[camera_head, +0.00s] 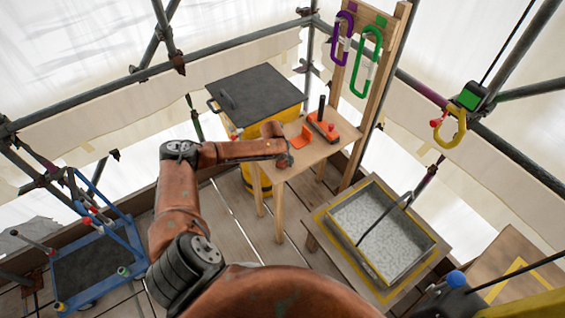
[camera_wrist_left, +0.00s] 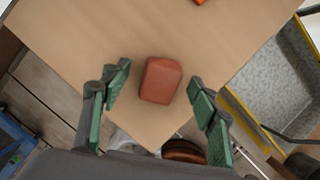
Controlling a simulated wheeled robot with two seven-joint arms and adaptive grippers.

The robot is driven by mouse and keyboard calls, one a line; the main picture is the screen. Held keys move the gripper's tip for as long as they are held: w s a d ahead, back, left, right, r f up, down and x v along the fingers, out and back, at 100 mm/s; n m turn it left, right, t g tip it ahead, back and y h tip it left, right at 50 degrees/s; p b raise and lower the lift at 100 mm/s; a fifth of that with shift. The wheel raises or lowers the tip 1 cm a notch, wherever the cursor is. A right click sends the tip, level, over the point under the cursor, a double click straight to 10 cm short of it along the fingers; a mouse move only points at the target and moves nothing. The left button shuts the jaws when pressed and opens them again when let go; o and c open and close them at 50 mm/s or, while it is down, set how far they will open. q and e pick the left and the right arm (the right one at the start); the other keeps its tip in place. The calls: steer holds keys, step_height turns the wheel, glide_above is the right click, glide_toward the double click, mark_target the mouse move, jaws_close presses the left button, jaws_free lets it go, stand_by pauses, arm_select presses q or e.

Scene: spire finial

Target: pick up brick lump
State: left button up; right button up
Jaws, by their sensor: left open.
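The brick lump (camera_wrist_left: 160,81) is a reddish-brown block with rounded edges. In the left wrist view it lies on the wooden table (camera_wrist_left: 110,40) near a corner. My left gripper (camera_wrist_left: 162,100) is open, with its green-padded fingers on either side of the lump and apart from it. In the head view my left arm reaches over the near edge of the table, and its gripper (camera_head: 284,160) shows small there. The lump cannot be made out in that view. My right gripper is not in view.
An orange tool (camera_head: 323,127) and an orange piece (camera_head: 302,138) sit farther back on the table. A yellow bin with a dark lid (camera_head: 255,95) stands behind. A grey tray (camera_head: 428,243) is at the right, and a blue cart (camera_head: 135,240) at the left.

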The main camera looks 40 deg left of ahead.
arm_select(q)
steer(key=shift+w+f, duration=0.1)
steer(key=shift+f, duration=0.15)
steer(key=c, duration=1.4)
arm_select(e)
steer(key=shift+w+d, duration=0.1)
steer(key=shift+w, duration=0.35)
